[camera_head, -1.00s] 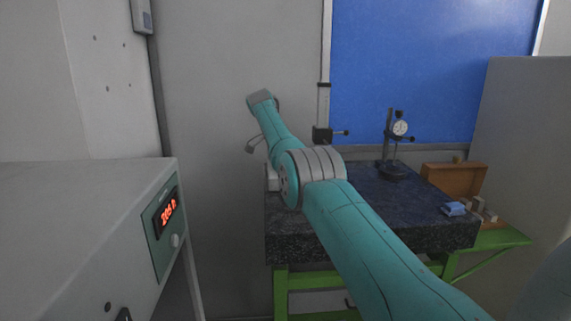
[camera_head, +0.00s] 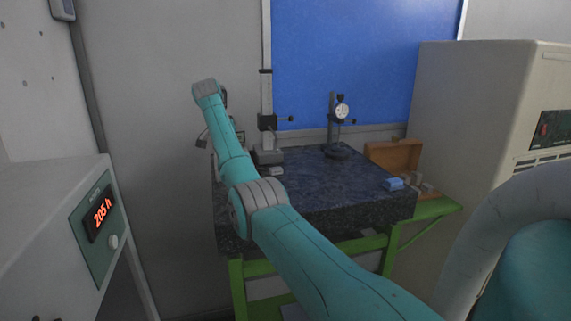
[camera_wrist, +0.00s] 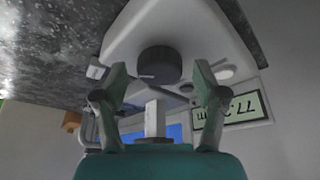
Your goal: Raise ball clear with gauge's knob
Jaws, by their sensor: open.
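In the wrist view, the gauge (camera_wrist: 185,25) is a pale body with a dark round knob (camera_wrist: 160,63) and a lit digital display (camera_wrist: 232,111) whose digits appear turned. My gripper (camera_wrist: 160,72) is open. Its two fingers lie to the left and right of the knob in the picture; I cannot tell if either touches it. In the head view, the gauge column with a dark carriage (camera_head: 267,122) stands at the back left of the granite table, partly behind my arm. My fingers are not clear there. I cannot make out the ball with certainty.
The dark granite table (camera_head: 320,195) rests on a green frame (camera_head: 262,268). A cabinet with a red display (camera_head: 102,214) is at left.

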